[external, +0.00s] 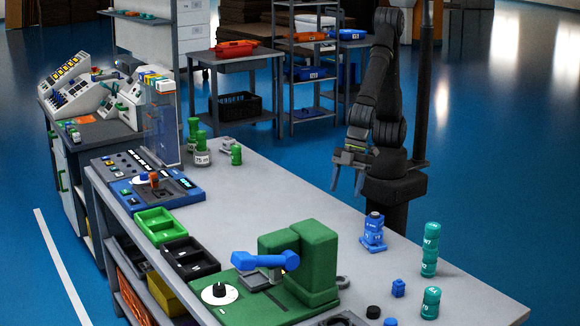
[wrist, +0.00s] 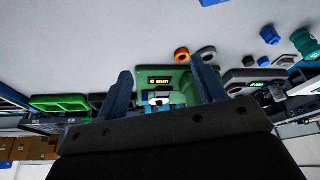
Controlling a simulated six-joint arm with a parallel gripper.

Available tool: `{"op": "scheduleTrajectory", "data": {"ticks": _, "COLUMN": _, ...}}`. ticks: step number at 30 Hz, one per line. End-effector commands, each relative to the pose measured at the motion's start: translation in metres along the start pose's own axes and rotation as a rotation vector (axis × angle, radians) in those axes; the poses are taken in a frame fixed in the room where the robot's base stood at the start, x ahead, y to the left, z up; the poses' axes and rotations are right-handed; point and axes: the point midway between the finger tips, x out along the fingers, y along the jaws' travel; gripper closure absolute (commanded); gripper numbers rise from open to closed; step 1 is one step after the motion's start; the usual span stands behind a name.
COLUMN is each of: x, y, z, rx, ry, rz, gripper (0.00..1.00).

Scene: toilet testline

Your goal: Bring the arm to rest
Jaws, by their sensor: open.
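My gripper (external: 348,176) hangs at the end of my black arm, above the back edge of the grey table (external: 300,190). It points downward, and its two fingers are apart with nothing between them. In the wrist view my gripper (wrist: 165,85) shows its two fingers spread. The green machine (external: 298,260) with a blue handle stands at the front of the table, well apart from my gripper.
A blue device (external: 373,232) and teal cylinders (external: 430,250) stand to the right. Green cylinders (external: 200,150) stand to the left. A green bin (external: 160,226), a black bin (external: 190,258) and a blue control panel (external: 150,185) line the front left. The table's middle is clear.

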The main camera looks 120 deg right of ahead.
Motion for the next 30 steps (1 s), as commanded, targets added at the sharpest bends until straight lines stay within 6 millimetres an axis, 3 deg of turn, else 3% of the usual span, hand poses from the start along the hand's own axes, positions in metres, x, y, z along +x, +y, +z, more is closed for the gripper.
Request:
{"op": "scheduleTrajectory", "data": {"ticks": 20, "x": 0.071, "y": -0.055, "z": -0.049, "rx": 0.044, "ry": 0.002, "rz": 0.018, "gripper": 0.37}}
{"op": "scheduleTrajectory", "data": {"ticks": 30, "x": 0.086, "y": -0.079, "z": -0.048, "rx": 0.046, "ry": 0.003, "rz": 0.018, "gripper": 0.37}}
